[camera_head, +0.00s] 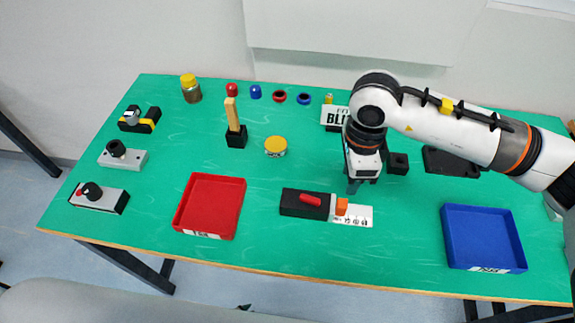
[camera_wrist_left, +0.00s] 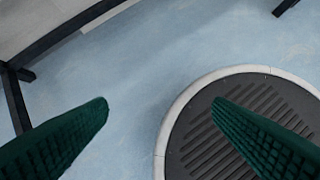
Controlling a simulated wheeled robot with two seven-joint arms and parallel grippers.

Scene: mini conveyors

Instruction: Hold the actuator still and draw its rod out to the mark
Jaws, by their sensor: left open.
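The actuator (camera_head: 291,204) lies at the front middle of the green table in the head view. It has a black body, a red handle on top and a grey part at its right end. An orange block (camera_head: 342,206) sits at the rod end, over a white card (camera_head: 362,216) with dark print. My right gripper (camera_head: 354,187) points down just behind the orange block; its finger gap is not clear.
A red tray (camera_head: 181,212) stands left of the actuator and a blue tray (camera_head: 446,237) right of it. A yellow-lidded jar (camera_head: 276,146) and a black block with a wooden handle (camera_head: 236,138) stand behind. A round ribbed black plate (camera_wrist_left: 195,140) shows below my left gripper.

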